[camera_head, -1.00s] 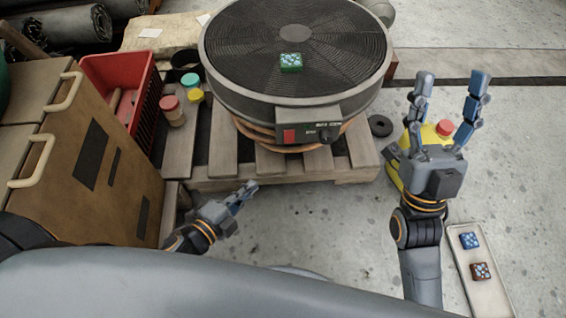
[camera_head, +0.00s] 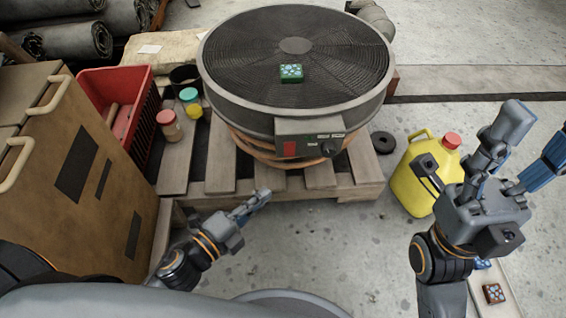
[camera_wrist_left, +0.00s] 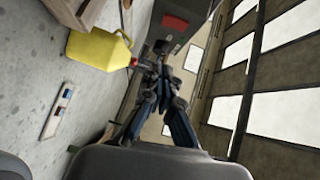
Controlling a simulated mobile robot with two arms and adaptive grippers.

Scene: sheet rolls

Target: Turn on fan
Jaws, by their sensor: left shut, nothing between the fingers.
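The fan (camera_head: 295,45) is a large dark round drum with a grille, lying face up on a wooden pallet. Its control box (camera_head: 312,136) faces me, with a red switch (camera_head: 290,149) on the left and a dark knob (camera_head: 330,147) on the right. My left gripper (camera_head: 260,196) is shut and empty, below and to the left of the box, apart from it. In the left wrist view its fingers (camera_wrist_left: 160,66) point toward the box, whose red switch (camera_wrist_left: 175,22) shows beyond them. My right gripper (camera_head: 536,130) is open and empty at the right, away from the fan.
A green patterned block (camera_head: 291,73) lies on the grille. A yellow jug (camera_head: 412,178) stands right of the pallet (camera_head: 185,175). A red crate (camera_head: 112,78), small jars and a brown cabinet (camera_head: 85,165) stand at the left. A tray (camera_head: 512,300) lies lower right.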

